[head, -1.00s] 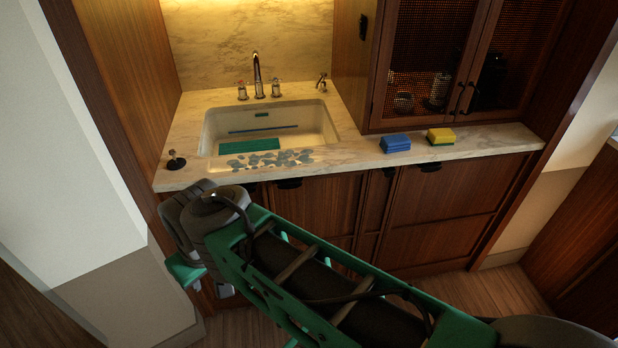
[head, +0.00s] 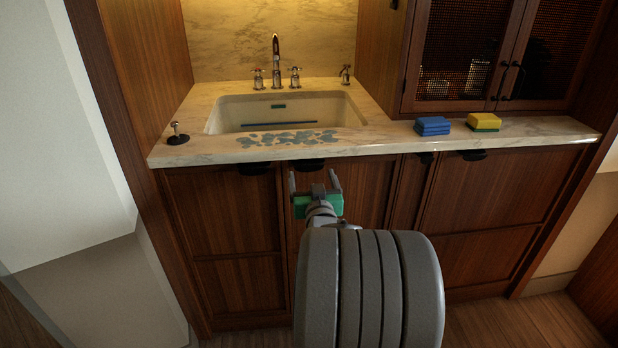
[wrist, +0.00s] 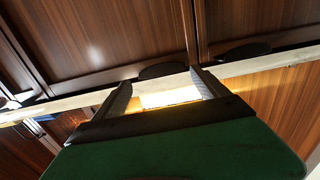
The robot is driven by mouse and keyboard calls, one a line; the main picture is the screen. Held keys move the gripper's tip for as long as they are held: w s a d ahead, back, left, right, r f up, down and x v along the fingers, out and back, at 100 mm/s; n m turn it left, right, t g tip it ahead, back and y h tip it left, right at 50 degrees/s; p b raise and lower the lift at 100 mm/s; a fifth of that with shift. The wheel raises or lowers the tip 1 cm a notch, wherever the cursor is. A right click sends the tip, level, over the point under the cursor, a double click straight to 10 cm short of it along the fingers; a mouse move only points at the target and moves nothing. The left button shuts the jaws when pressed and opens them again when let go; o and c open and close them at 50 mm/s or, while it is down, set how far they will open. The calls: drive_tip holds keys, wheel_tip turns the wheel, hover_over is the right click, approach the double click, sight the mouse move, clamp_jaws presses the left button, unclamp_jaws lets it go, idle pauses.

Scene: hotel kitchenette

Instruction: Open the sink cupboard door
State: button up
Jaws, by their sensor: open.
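Two brown wooden cupboard doors sit below the sink, a left door (head: 235,230) and a right door (head: 365,195). Both look closed. Each has a black cup handle under the counter edge: the left handle (head: 255,168) and the right handle (head: 309,164). My gripper (head: 314,183) is open in front of the right door, just below its handle. In the wrist view, which looks upside down, the right handle (wrist: 163,70) lies just beyond and between the open fingertips (wrist: 164,84). The left handle (wrist: 245,51) is off to the side. I cannot tell whether the fingers touch anything.
The marble counter (head: 370,143) overhangs the doors. The sink (head: 225,115), a tap (head: 276,65), a blue sponge (head: 432,126) and a yellow-green sponge (head: 484,122) are above. A pale wall (head: 60,150) stands at the left. Another drawer or door front (head: 490,200) is at the right.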

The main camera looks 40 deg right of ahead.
sight(310, 168)
drive_tip(key=x, duration=0.5)
drive_tip(key=shift+w+d, duration=0.1)
drive_tip(key=shift+w, duration=0.25)
drive_tip(key=c, duration=1.8)
drive_tip(key=shift+s+f, duration=0.1)
clamp_jaws()
